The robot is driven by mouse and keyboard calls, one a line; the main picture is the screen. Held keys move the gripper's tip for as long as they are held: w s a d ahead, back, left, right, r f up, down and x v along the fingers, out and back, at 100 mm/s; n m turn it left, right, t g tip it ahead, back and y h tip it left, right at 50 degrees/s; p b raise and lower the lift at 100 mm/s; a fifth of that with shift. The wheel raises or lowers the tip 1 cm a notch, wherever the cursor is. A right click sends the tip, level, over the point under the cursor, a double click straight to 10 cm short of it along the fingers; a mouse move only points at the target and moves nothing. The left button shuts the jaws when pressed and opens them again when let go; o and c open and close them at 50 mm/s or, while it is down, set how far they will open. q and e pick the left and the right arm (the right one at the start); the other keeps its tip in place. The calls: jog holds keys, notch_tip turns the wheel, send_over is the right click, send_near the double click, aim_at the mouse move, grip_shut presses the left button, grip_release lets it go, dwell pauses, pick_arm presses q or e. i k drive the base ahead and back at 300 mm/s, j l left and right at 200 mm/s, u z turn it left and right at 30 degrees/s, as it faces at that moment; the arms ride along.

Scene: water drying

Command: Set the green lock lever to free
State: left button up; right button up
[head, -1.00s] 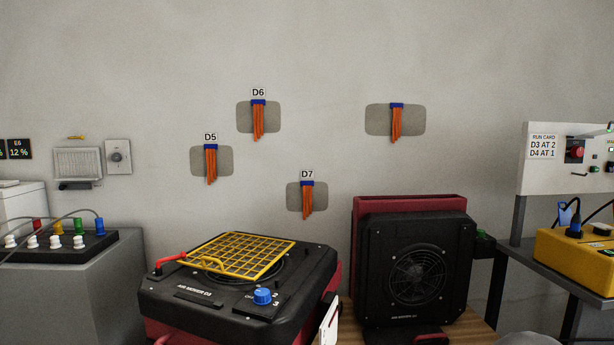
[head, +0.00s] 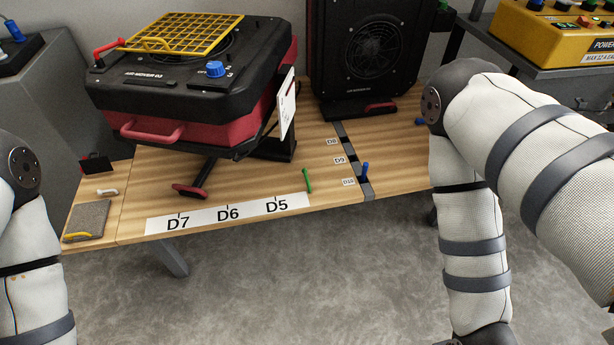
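A small green lever (head: 307,180) stands at the front part of the wooden table, just above the right end of the white strip marked D7, D6, D5. It leans slightly. A similar blue lever (head: 365,172) stands to its right, beside the D10 label. I cannot read any lock or free marking by the green lever. My left and right arms show at the two sides of the head view, in front of the table. Neither gripper is in view.
A black and red air mover (head: 190,93) with a yellow grille stands on the wooden table (head: 245,180), behind the green lever. A second black fan unit (head: 375,40) stands at the back. A grey pad (head: 87,220) lies at the left. Floor in front is clear.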

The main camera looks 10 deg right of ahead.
aim_at(304, 170)
jog(key=i+l+u, duration=0.25)
jog(key=i+l, duration=0.15)
jog(key=i+l+u, duration=0.3)
jog(key=l, duration=0.25)
